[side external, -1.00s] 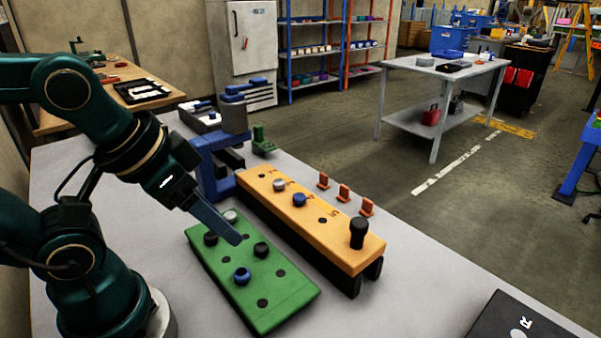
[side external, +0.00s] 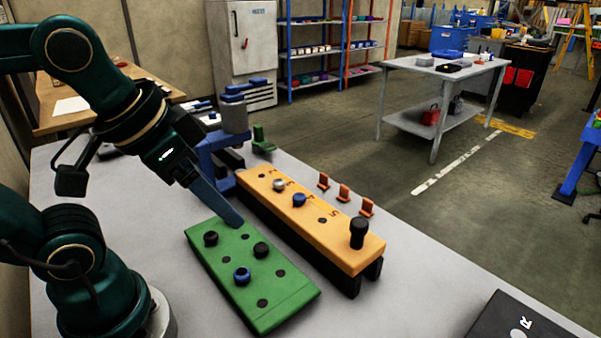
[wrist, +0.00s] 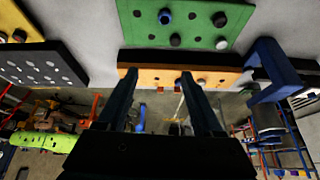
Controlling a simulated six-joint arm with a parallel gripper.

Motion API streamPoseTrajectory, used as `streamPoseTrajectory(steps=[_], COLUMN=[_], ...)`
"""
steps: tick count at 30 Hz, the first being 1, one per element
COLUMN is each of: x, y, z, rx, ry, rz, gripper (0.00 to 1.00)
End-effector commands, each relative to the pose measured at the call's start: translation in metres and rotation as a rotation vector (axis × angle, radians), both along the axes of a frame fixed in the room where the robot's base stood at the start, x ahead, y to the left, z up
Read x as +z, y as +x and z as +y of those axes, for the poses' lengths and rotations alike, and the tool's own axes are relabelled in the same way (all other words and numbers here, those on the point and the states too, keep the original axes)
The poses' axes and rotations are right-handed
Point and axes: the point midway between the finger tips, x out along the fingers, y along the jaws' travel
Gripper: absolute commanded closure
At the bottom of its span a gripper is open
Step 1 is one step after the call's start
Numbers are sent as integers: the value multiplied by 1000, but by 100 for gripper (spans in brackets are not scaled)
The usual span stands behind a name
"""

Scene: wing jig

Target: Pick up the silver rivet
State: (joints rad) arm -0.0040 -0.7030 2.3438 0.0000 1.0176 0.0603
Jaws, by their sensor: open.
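My gripper (side external: 234,220) is open and empty, pointing down at an angle over the back end of the green board (side external: 265,308). The silver rivet (wrist: 221,43) shows in the wrist view, upright on the board near its right end, to the right of both fingertips and apart from them. In the side view it is hidden behind my gripper's finger. The fingers (wrist: 157,76) overlap the orange block in the wrist view. The green board also carries two black rivets (side external: 211,238) (side external: 261,249) and a blue rivet (side external: 242,275).
The raised orange block (side external: 262,196) stands beside the green board with another silver rivet (side external: 279,184), a blue rivet (side external: 299,199) and a tall black one (side external: 358,231). A blue stand (side external: 212,165) is close behind my gripper. Orange clips (side external: 344,192) line the far side.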

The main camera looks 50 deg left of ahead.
Motion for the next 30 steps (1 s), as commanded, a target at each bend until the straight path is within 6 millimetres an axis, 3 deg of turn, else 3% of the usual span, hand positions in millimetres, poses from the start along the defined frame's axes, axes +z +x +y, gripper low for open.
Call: streamPoseTrajectory(steps=[6,13,17,22,30], x=[40,52,44,19,-34], y=[46,101,130,163,187], z=[13,38,56,83,118], rx=[-4,20,39,73,134], ry=[29,37,32,15,-23], rz=[78,184,248,332,439], gripper=[32,32,32,32,32])
